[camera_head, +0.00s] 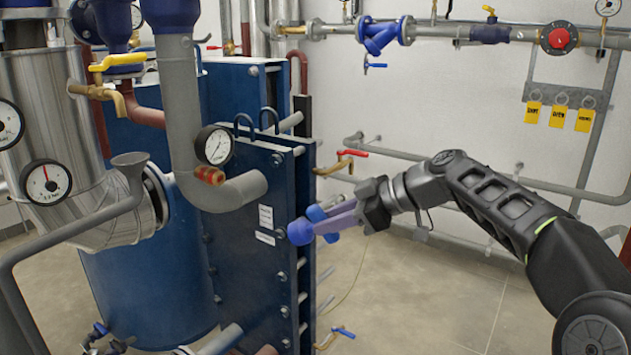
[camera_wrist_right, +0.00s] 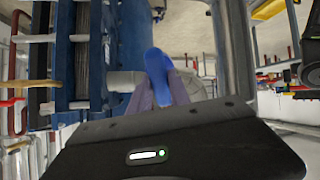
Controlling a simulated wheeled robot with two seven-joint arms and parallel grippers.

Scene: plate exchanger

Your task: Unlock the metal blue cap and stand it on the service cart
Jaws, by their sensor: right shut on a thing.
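My right gripper (camera_head: 340,217) reaches in from the right to the front face of the dark blue plate exchanger (camera_head: 240,180). Its purplish fingers are shut on the blue cap (camera_head: 300,233), whose rounded end shows at the fingertips, in front of the exchanger's end plate. In the right wrist view the blue cap (camera_wrist_right: 157,68) stands out between the two fingers (camera_wrist_right: 160,92). I cannot tell whether the cap touches the plate or is clear of it. My left gripper is not in view. I cannot make out a service cart in the head view.
A grey pipe elbow (camera_head: 225,192) and a pressure gauge (camera_head: 213,145) stand left of the gripper. A red-handled valve (camera_head: 345,155) sits above it. A blue-handled valve (camera_head: 340,333) is low down. Tiled floor (camera_head: 420,290) is open below my right arm.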

